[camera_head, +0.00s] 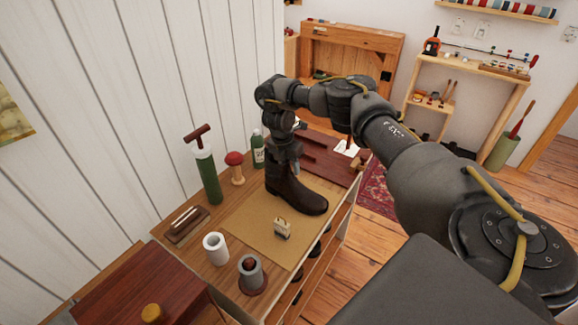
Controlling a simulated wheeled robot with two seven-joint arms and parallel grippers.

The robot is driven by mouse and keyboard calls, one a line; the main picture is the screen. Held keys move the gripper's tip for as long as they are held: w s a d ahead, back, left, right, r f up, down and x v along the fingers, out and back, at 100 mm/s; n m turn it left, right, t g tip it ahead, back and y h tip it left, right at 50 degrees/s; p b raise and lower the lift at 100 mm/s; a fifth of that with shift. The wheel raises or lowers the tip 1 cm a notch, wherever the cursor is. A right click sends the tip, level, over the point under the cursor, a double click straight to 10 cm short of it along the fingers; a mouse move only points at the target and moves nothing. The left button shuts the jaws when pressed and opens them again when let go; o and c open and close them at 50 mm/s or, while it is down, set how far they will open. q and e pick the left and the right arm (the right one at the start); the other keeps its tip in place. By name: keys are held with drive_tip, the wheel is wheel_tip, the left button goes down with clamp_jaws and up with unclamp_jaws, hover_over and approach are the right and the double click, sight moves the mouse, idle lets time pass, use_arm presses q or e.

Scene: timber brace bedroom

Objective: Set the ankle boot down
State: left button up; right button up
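The dark brown ankle boot (290,194) is upright at the back right part of the tan mat (252,225) on the wooden bench, toe pointing right and toward me. Its sole is at or very near the mat; I cannot tell whether it touches. My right gripper (290,164) points down at the top of the boot's shaft and looks shut on its upper edge. The far finger is partly hidden. My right arm reaches in from the right, above the bench. My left gripper is not in view.
A small brush-like block (282,229) lies in front of the boot. A white roll (215,248) and a grey cup (250,272) stand at the front. A green cylinder (207,176), a red-topped stand (236,168) and a green bottle (258,150) line the wall side.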

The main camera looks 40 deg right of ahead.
drive_tip(key=shift+w+r, duration=0.1)
drive_tip(key=shift+r, duration=0.25)
wheel_tip(320, 180, up, 12)
drive_tip(key=a, duration=0.1)
drive_tip(key=shift+w+a+f+p, duration=0.25)
drive_tip(key=shift+w+a+p, duration=0.05)
drive_tip(key=shift+w+a, duration=0.1)
